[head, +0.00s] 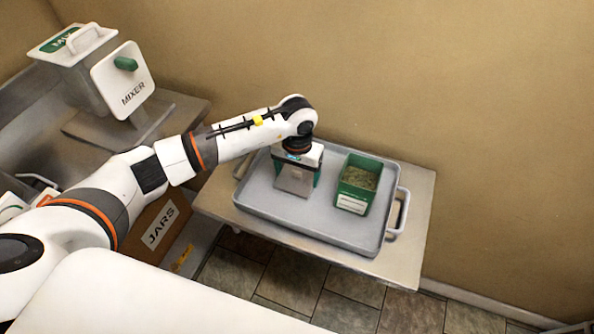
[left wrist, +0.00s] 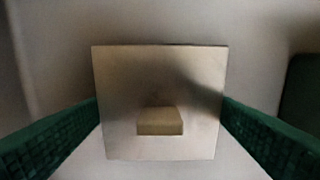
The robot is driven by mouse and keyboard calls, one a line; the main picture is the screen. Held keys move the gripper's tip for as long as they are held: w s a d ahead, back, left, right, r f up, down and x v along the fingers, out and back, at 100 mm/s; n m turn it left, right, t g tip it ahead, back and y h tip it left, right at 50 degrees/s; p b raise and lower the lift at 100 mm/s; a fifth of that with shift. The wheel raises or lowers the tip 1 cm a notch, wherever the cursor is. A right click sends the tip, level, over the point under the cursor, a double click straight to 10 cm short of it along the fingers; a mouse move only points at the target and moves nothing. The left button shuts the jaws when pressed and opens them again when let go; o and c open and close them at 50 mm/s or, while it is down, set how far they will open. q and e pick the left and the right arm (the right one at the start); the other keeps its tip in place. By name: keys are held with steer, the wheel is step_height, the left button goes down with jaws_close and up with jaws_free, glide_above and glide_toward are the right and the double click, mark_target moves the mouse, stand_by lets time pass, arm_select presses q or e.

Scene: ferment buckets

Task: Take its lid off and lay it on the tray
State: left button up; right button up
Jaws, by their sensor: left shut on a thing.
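The lid is a square, dull metal plate (left wrist: 159,80) with a small block-shaped knob (left wrist: 160,121), seen in the left wrist view. My left gripper (head: 295,178) points down over the left part of the grey tray (head: 345,233). Its green fingers meet the lid's left and right edges in the left wrist view, and it is shut on the lid. The lid (head: 293,184) also shows in the head view. I cannot tell whether it touches the tray. A green bucket (head: 353,193) with a white label stands open on the tray's right side, with pale green shreds inside. My right gripper is out of view.
The tray lies on a small table (head: 417,205) against a beige wall. A white mixer (head: 123,81) stands on a counter at the left. A brown box marked JARS (head: 157,236) is below the counter. The tray's front left area is bare.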

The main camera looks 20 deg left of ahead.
arm_select(q)
steer(key=o, duration=1)
steer(key=shift+c, duration=0.2)
steer(key=shift+r, duration=0.1)
